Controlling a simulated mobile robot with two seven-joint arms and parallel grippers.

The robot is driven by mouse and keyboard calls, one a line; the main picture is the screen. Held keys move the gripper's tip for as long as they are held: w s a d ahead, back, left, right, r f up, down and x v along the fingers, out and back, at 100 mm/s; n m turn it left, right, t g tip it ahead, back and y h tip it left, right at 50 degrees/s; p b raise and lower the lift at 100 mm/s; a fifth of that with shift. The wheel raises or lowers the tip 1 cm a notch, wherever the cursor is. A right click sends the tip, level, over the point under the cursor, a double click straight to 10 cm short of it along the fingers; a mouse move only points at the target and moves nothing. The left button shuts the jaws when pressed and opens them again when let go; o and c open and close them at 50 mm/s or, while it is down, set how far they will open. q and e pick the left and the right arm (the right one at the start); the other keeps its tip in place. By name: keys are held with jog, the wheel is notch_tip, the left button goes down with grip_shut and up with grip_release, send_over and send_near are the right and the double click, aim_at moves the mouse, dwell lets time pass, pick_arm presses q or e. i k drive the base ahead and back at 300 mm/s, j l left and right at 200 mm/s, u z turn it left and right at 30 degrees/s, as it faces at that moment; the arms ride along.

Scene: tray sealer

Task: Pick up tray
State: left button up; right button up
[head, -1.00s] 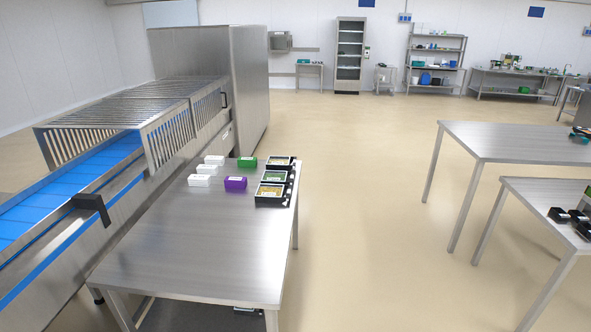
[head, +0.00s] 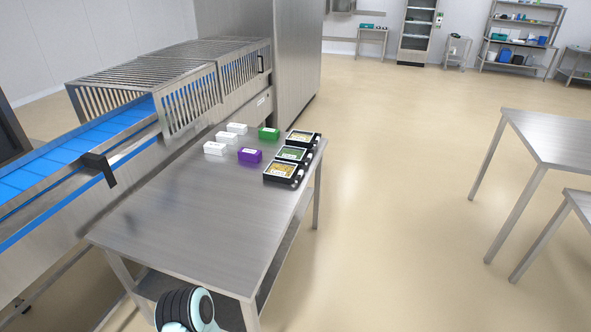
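Three black trays stand in a row along the right edge of the steel table, towards its far end. The near tray (head: 281,172) and the far tray (head: 301,137) show yellowish contents, and the middle tray (head: 292,154) shows green contents. Small white and black pieces sit along their right sides. Part of one of my arms shows at the bottom of the head view, in front of the table's near edge. Neither gripper's fingers are in view, and nothing of mine touches the trays.
The steel table (head: 190,222) is bare in its near half. White boxes (head: 215,148), a purple box (head: 249,156) and a green box (head: 268,133) stand left of the trays. The blue conveyor (head: 75,152) with its barred guard (head: 190,103) runs along the left. Open floor lies right, before another table (head: 560,140).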

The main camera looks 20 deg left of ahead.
aim_at(286, 172)
jog(key=i+l, duration=0.85)
jog(key=i+j+u, duration=0.05)
jog(key=i, duration=0.1)
